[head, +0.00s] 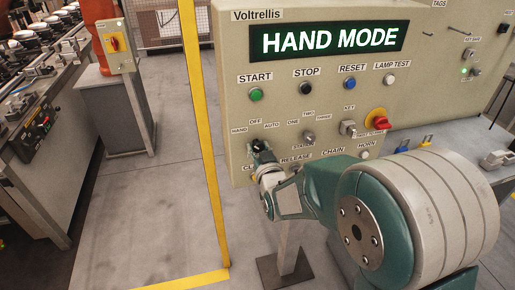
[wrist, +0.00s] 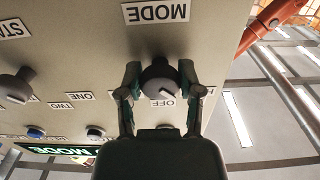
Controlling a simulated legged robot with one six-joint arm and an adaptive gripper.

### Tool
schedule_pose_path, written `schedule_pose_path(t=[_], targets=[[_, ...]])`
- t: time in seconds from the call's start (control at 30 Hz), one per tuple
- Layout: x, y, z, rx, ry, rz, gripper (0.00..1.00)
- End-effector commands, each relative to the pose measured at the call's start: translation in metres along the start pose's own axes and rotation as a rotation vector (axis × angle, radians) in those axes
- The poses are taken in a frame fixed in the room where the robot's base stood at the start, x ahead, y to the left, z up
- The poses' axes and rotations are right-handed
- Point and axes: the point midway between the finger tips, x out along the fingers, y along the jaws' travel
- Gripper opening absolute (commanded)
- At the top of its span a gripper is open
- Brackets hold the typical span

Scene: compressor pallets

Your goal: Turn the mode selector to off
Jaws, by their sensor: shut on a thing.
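The mode selector (wrist: 158,80) is a dark round knob with a white pointer mark, below the MODE plate in the upside-down wrist view. Its mark slants toward the lower right, near the OFF and HAND labels. My gripper (wrist: 160,75) is shut on the knob, one finger on each side. In the head view, my gripper (head: 261,152) reaches the panel's lower left and mostly hides the selector under the HAND, OFF and AUTO labels. The lit display (head: 330,40) reads HAND MODE.
The panel (head: 232,75) also has START, STOP, RESET and LAMP TEST buttons, another selector (head: 309,136), a key switch (head: 348,128) and a red emergency stop (head: 378,120). A yellow post (head: 205,130) stands left of the panel, with open floor beyond it.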

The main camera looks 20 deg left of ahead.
Motion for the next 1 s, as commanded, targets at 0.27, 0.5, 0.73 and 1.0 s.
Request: schedule_pose_path(t=[0.27, 0.5, 0.73, 1.0], targets=[[0.0018, -0.0002, -0.0028, 0.108, 0.007, 0.0, 0.0], [0.0022, -0.0012, -0.0027, 0.297, 0.007, -0.001, 0.0], [0.0022, -0.0017, -0.0026, 0.492, 0.006, -0.002, 0.0], [0.0021, -0.0019, -0.0025, 0.669, 0.006, -0.002, 0.0]])
